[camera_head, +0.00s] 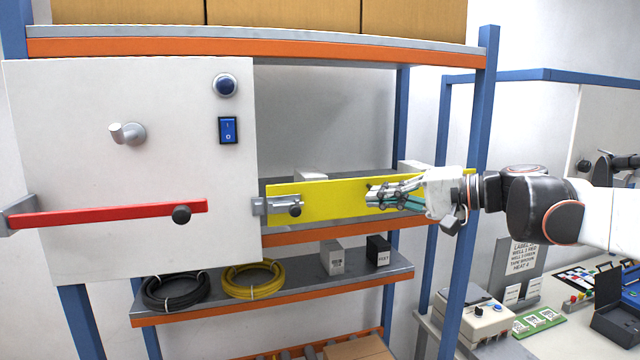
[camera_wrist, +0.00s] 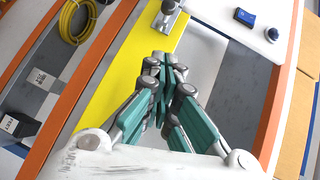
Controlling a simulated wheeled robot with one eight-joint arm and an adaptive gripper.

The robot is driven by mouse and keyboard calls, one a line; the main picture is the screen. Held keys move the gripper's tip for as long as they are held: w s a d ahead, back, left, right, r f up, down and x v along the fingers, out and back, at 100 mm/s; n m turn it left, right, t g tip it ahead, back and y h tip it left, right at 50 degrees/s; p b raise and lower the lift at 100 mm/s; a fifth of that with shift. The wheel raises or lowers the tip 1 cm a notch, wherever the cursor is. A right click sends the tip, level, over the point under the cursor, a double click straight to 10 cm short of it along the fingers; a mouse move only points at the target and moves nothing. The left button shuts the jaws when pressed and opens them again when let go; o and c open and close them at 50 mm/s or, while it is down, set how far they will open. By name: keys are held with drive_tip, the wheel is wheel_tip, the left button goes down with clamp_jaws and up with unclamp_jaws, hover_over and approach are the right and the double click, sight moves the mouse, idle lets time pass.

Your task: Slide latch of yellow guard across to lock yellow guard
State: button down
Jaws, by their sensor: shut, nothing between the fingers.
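The yellow guard (camera_head: 335,204) is a long flat bar running right from the edge of the white panel, across the front of the shelf. It also shows in the wrist view (camera_wrist: 105,92). Its grey metal latch (camera_head: 285,207), with a dark round knob, sits at its left end beside the panel. The latch shows at the top of the wrist view (camera_wrist: 168,17). I cannot tell whether its bolt enters the grey piece on the panel edge. My gripper (camera_head: 371,193) is shut and empty in front of the guard, right of the latch and apart from it. Its fingertips (camera_wrist: 160,72) point toward the latch.
The white panel (camera_head: 70,120) carries a blue rocker switch (camera_head: 228,130), a round blue button (camera_head: 225,85), a grey peg (camera_head: 127,133) and a red bar (camera_head: 110,214). Black (camera_head: 172,291) and yellow (camera_head: 250,279) cable coils lie on the lower shelf. A blue post (camera_head: 482,110) stands behind my wrist.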

sight(297, 206)
drive_tip(key=x, duration=0.4)
drive_tip(key=s+a+p+x, duration=0.1)
drive_tip(key=x, duration=0.3)
drive_tip(key=s+p+x, duration=0.1)
drive_tip(key=x, duration=0.3)
drive_tip(key=shift+a+f, duration=0.25)
drive_tip(key=shift+a, duration=0.3)
drive_tip(key=shift+s, duration=0.1)
drive_tip(key=a, duration=0.1)
drive_tip(key=s+a, duration=0.1)
drive_tip(key=a, duration=0.1)
drive_tip(key=shift+a, duration=0.35)
drive_tip(key=shift+d, duration=0.15)
drive_tip(key=shift+w+r, duration=0.1)
